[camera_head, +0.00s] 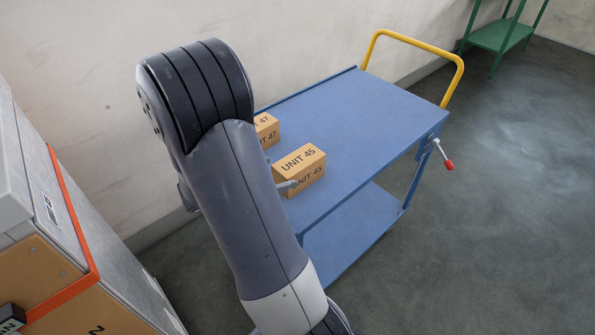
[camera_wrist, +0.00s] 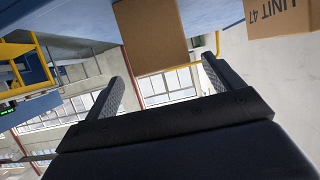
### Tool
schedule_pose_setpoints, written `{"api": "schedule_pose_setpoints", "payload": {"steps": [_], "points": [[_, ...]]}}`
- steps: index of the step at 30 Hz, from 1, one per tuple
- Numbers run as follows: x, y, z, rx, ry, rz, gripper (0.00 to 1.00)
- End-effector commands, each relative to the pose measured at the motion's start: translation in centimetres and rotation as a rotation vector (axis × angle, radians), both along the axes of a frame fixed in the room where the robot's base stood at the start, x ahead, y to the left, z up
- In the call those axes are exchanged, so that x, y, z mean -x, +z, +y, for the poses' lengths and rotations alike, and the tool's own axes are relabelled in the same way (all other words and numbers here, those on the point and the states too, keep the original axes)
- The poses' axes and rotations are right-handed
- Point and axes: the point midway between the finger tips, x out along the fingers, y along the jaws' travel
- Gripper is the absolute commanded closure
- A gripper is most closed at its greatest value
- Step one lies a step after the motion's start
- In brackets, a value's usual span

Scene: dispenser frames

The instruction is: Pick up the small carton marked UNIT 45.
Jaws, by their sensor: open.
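The small tan carton marked UNIT 45 (camera_head: 304,162) stands on the blue cart top (camera_head: 365,120), near its front left edge. In the wrist view a plain brown carton face (camera_wrist: 152,34), with no lettering showing, lies ahead of the space between my fingers; it appears to be the same carton. My gripper (camera_wrist: 163,68) is open, with nothing between its fingers. In the head view one grey fingertip shows at the carton's lower left, over part of its front label. Whether it touches the carton I cannot tell.
A similar carton marked UNIT 47 (camera_head: 267,131) stands behind, partly hidden by my arm; it also shows in the wrist view (camera_wrist: 280,17). The cart has a yellow handle (camera_head: 410,42) and a red-knobbed lever (camera_head: 448,164). Large boxes (camera_head: 45,205) stand left. The cart top's right is clear.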

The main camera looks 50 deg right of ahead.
Motion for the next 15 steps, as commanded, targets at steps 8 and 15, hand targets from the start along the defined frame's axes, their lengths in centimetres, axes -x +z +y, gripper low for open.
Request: {"api": "schedule_pose_setpoints", "payload": {"steps": [8, 15], "points": [[0.2, -1.1, -2.2, -0.001, -0.001, 0.001, 0.13], [0.5, -3.1, -5.0, -0.001, -0.004, 0.0, 0.13]]}}
